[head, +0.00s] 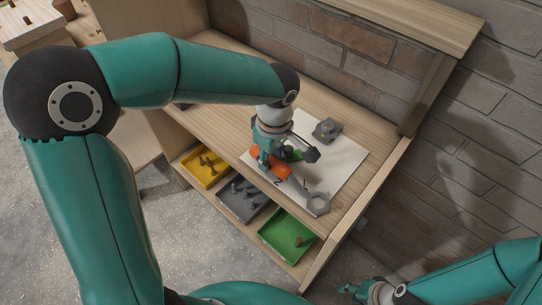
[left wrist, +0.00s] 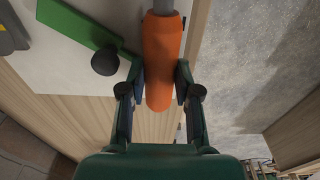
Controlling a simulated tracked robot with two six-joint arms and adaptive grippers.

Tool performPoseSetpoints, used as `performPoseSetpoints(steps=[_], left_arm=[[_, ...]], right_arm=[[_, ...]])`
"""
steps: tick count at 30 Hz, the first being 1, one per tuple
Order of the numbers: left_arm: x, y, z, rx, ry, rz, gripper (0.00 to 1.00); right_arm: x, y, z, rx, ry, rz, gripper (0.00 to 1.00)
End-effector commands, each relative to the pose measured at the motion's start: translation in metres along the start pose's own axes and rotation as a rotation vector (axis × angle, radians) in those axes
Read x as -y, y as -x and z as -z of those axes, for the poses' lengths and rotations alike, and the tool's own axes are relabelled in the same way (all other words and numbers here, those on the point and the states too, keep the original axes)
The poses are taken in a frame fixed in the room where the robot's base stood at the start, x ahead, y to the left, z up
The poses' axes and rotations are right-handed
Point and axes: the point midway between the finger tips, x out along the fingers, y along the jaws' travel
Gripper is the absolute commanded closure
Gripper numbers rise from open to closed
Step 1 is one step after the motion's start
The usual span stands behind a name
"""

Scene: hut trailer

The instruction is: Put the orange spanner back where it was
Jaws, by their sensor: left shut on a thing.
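The orange spanner (head: 281,171) is at the front part of the white sheet on the bench. My left gripper (head: 268,160) is shut on its orange handle. In the left wrist view the orange handle (left wrist: 160,50) sits between the two fingers of my left gripper (left wrist: 158,78), and its grey shaft runs out at the top. I cannot tell whether the spanner touches the sheet. My right gripper (head: 354,289) is low at the bottom, away from the bench; its finger state is unclear.
The white sheet (head: 345,165) also holds a grey block (head: 327,130), a grey nut (head: 318,203) and a green piece with a dark knob (left wrist: 105,60) close beside the left gripper. Yellow (head: 202,181), grey (head: 258,213) and green (head: 283,254) trays sit below the bench front. A brick wall stands behind.

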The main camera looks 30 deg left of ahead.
Motion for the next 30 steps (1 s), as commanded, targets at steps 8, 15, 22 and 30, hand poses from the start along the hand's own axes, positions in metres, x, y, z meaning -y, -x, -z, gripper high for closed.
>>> performPoseSetpoints(steps=[8,15,22,30], left_arm=[[0.0,-0.001,0.0,0.0,-0.001,0.0,0.58],[0.0,0.004,0.0,0.0,-0.001,-0.001,0.58],[-0.001,0.037,0.0,0.0,-0.001,-0.006,0.58],[-0.001,0.092,0.0,0.0,-0.001,-0.005,0.58]], right_arm=[[0.0,-0.001,0.0,0.0,0.0,0.0,0.63],[0.001,0.002,0.0,0.0,0.0,0.0,0.63],[0.001,0.002,0.0,0.0,0.0,0.0,0.63],[0.002,0.005,0.0,0.0,0.0,0.0,0.63]])
